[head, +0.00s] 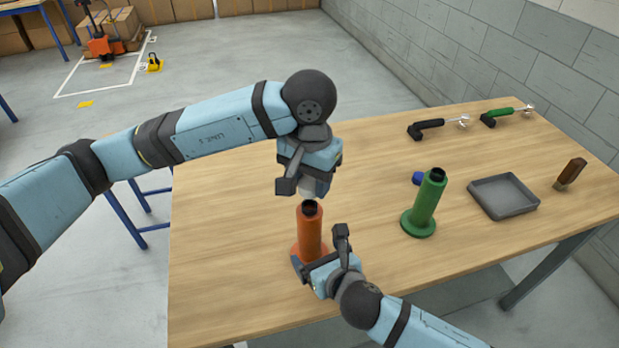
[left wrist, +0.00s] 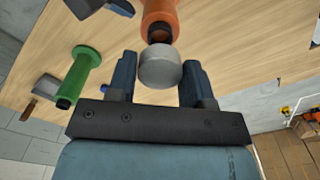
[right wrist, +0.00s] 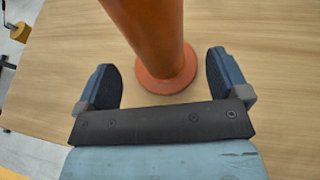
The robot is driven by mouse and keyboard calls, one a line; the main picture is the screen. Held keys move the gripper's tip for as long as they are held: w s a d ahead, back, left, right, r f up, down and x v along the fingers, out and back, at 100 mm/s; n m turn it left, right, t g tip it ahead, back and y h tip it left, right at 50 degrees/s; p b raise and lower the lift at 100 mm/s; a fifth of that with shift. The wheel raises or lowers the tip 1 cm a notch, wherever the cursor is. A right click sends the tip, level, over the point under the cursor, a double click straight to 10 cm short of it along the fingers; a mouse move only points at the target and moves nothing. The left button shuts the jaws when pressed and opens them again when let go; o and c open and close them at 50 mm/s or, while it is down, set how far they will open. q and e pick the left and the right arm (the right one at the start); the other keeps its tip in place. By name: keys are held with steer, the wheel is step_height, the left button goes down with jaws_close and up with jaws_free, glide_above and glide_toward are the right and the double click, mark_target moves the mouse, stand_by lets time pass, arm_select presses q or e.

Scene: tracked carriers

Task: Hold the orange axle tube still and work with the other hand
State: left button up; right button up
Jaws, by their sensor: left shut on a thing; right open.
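The orange axle tube (head: 311,232) stands upright on its round flange at the middle front of the wooden table, its dark open end up. My left gripper (head: 306,186) is above it, shut on a short light grey cylindrical piece. This grey piece (left wrist: 160,68) shows between the fingers in the left wrist view, close over the tube's dark end; I cannot tell if they touch. My right gripper (head: 320,252) is open low at the tube. In the right wrist view the tube (right wrist: 160,45) rises between its spread fingers, with a gap each side.
A green tube (head: 427,203) stands to the right, with a small blue piece (head: 417,178) behind it. Farther right are a grey tray (head: 503,196) and a brown block-like tool (head: 570,173). A black-handled tool (head: 438,128) and a green-handled tool (head: 507,115) lie at the back.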

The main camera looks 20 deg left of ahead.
steer(key=shift+x, duration=2.15)
steer(key=shift+c, duration=0.2)
steer(key=c, duration=1.2)
steer(key=shift+c, duration=0.2)
